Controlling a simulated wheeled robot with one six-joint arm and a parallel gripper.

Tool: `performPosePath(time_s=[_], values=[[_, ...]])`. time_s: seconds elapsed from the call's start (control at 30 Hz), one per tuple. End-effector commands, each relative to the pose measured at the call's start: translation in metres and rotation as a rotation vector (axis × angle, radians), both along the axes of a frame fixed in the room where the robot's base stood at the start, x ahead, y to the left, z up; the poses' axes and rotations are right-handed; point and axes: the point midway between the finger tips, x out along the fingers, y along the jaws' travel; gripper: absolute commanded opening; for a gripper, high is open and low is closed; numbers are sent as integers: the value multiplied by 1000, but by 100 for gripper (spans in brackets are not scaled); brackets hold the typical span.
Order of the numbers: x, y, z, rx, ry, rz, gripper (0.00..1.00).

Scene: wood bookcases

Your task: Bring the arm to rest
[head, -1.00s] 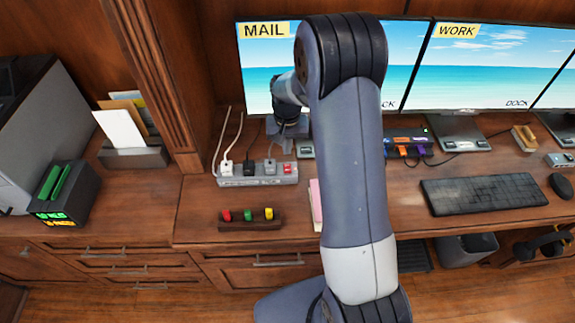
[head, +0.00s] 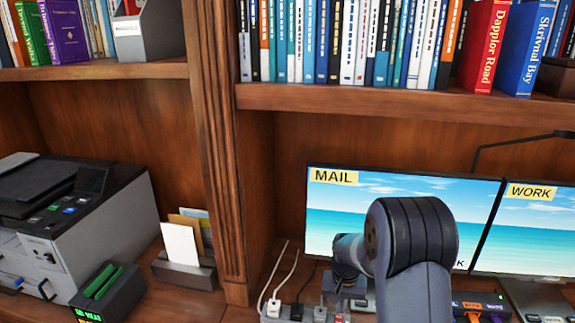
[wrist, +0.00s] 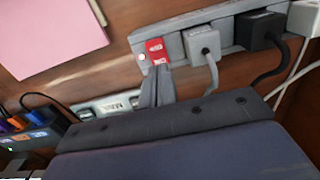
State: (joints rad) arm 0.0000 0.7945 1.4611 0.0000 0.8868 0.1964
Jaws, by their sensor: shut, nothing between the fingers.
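My gripper (wrist: 157,88) is shut, with nothing between its fingers. In the wrist view its fingers point up toward a red switch (wrist: 155,48) at the end of a grey power strip (wrist: 185,47); I cannot tell whether they touch it. In the head view my arm rises at the lower right, bends over at a dark ribbed joint and reaches down and left before the MAIL monitor (head: 400,190). My gripper is small and partly hidden there, over the desk by the strip, which is cut off by the bottom edge.
White and dark plugs with cords fill the strip. A pink pad (wrist: 50,37) lies near it. A hub with coloured plugs (head: 480,308) stands at the right. A printer (head: 80,225) and letter holder (head: 185,270) are at the left. A bookshelf (head: 400,100) crosses above the monitors.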

Motion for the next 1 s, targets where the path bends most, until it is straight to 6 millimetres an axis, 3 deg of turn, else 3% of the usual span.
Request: performPosePath(time_s=[0.03,0.2,0.57,0.77,1.0], values=[[0,0,-12,0,1,0,0],[0,0,-25,0,0,0,0],[0,0,-23,0,0,0,0],[0,0,-14,0,-2,0,0],[1,0,14,0,-2,0,0]])
